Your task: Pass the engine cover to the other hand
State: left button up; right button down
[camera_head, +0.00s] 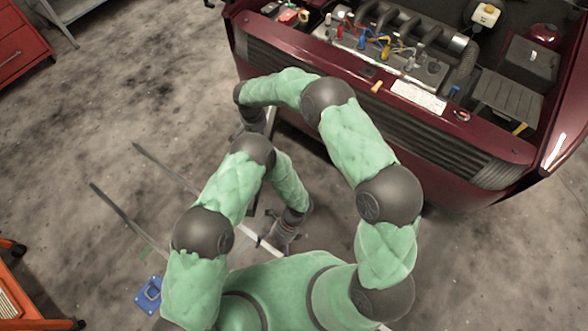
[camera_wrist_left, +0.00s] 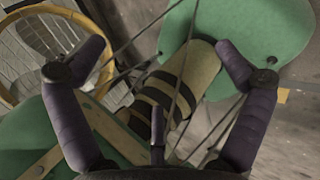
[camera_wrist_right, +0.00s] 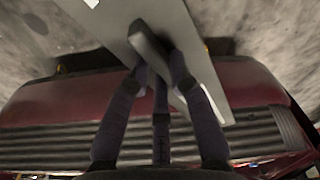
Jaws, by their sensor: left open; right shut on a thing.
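The engine cover (camera_wrist_right: 115,22) is a flat grey panel with a dark raised handle in the right wrist view. My right gripper (camera_wrist_right: 160,72) is shut on that handle, with the panel held in front of the car's red front. In the head view the right gripper is mostly hidden behind my arm, and I cannot clearly make out the cover. My left gripper (camera_head: 280,237) points down close to my body in the head view. In the left wrist view the left gripper (camera_wrist_left: 160,55) has its fingers wide apart and holds nothing. The cover is not recognisable there.
The dark red car front (camera_head: 420,145) with its open engine bay (camera_head: 400,50) stands at the upper right. A red cabinet (camera_head: 22,45) is at the upper left, an orange cart (camera_head: 25,305) at the lower left. A blue object (camera_head: 150,294) lies low left. Floor at left is mostly clear.

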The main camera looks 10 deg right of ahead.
pick_arm(q)
jog(key=w+d+r+m+t+y, duration=0.2)
jog(key=w+m+t, duration=0.2)
jog(key=w+m, duration=0.25)
jog(key=w+d+r+m+t+y, duration=0.1)
jog(key=w+r+m+t+y, duration=0.1)
jog(key=w+m+t, duration=0.4)
jog(key=w+d+r+m+t+y, duration=0.2)
jog(key=w+d+r+m+t, duration=0.45)
jog(key=w+d+r, duration=0.35)
jog(key=x, duration=0.3)
jog(key=r+x, duration=0.1)
jog(key=x, duration=0.6)
jog(key=shift+w+a+r, duration=0.15)
jog(key=shift+w+a, duration=0.05)
jog(key=shift+a, duration=0.15)
jog(key=c, duration=1.3)
pick_arm(e)
jog(key=c, duration=1)
grip_release()
jog(key=shift+c, duration=0.2)
jog(key=shift+r, duration=0.15)
